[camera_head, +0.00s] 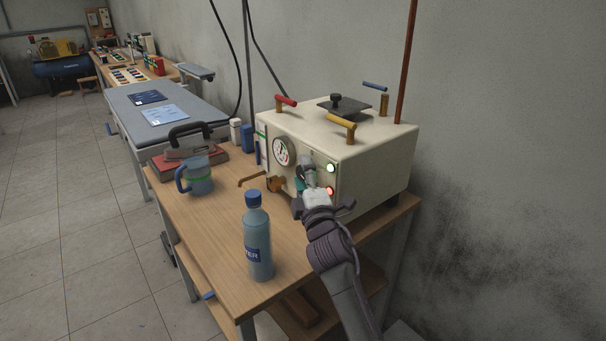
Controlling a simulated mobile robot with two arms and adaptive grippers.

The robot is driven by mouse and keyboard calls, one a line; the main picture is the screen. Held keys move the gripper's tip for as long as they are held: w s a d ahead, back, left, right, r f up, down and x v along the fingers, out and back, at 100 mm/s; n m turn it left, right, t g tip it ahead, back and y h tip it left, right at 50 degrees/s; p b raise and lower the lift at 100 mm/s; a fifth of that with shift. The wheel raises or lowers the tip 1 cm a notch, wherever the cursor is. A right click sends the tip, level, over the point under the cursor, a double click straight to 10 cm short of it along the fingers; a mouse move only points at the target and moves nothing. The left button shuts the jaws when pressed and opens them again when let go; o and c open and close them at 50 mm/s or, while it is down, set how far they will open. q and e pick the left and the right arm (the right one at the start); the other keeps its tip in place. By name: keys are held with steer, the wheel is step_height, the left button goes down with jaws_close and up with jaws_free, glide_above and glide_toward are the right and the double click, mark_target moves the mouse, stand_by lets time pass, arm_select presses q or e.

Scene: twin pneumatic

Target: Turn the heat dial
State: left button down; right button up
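A cream machine (377,150) with a front control panel stands on the wooden table, against the wall. Its panel carries a round gauge (284,151), a green lamp (331,168) and a red lamp (330,191). My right gripper (305,182) reaches up from the bottom to the panel, just left of the lamps. Its fingers are small and partly hidden by its own wrist, so I cannot tell whether they are open or shut, or touch anything. I cannot make out the heat dial clearly; the gripper covers that part of the panel. My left gripper is not in view.
A blue water bottle (258,240) stands upright on the table (222,235), left of my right arm. A blue mug (198,178) stands farther back. A brass tap (277,184) juts from the machine's front. Handles and valves stick up on top.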

steer(key=v, duration=1.2)
